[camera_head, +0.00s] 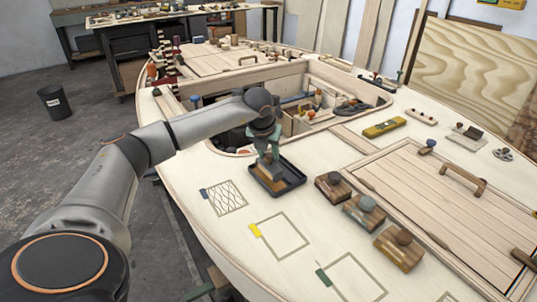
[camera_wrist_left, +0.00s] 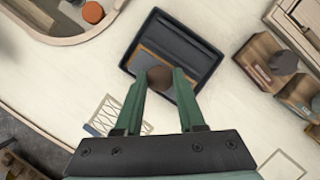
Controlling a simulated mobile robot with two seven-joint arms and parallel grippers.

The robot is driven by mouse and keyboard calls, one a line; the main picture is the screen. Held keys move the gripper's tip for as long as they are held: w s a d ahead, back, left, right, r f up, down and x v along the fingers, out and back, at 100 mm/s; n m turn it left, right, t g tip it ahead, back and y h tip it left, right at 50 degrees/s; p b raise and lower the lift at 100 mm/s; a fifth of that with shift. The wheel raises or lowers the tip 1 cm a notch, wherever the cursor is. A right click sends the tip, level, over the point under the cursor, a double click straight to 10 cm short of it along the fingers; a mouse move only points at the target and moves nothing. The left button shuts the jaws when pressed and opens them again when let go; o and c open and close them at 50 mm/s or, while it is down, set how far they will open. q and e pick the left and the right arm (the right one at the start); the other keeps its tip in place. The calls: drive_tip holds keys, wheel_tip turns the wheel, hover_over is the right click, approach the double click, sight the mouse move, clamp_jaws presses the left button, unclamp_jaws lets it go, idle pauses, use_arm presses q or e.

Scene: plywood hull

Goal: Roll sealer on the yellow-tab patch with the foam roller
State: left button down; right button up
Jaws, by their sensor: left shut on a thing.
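The yellow-tab patch (camera_head: 302,247) is a bare outlined square on the pale deck, its yellow tab (camera_head: 255,230) at the left corner. My left gripper (camera_head: 268,165) points down over a black tray (camera_head: 296,180), up and left of that patch in the picture. It is shut on the round brown knob (camera_wrist_left: 160,78) of a wooden block-like tool (camera_head: 270,174), which is in or just over the tray. I cannot tell whether this tool touches the tray floor, or whether it is the foam roller. My right gripper is not in view.
A green-tab patch (camera_head: 352,278) lies nearer. Three knobbed wooden blocks (camera_head: 333,187), (camera_head: 364,213), (camera_head: 398,248) stand right of the tray. An open hatch lies behind; bare deck surrounds the patches.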

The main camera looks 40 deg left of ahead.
sight(269, 156)
use_arm(q)
drive_tip(key=shift+r+p, duration=2.15)
drive_tip(key=shift+r, duration=1.15)
